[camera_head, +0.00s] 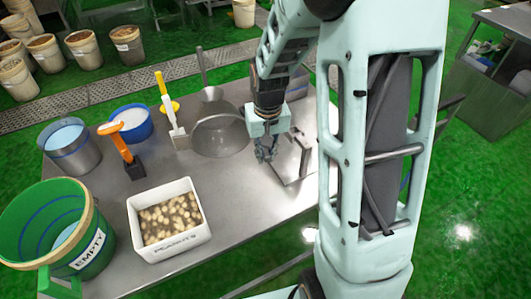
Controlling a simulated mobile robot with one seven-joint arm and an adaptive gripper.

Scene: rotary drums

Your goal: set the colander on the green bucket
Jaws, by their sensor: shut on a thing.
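The green bucket (28,232), with a tan rim and an "EMPTY" label, stands upright at the front left with its top open. The colander (219,142) is a round grey metal bowl with a thin raised rim or hoop, over the back middle of the steel table. My gripper (266,154) points down at the colander's right side and appears shut on its edge. The exact contact is small and partly hidden by the fingers. I cannot tell whether the colander touches the table.
On the steel table (235,195), a white tub of peanuts (160,250) stands between bucket and colander. An orange-handled tool (126,150), a yellow-handled brush (172,118), a blue tub (130,122) and a metal pot (70,150) stand behind. A metal bracket (297,160) is right of my gripper.

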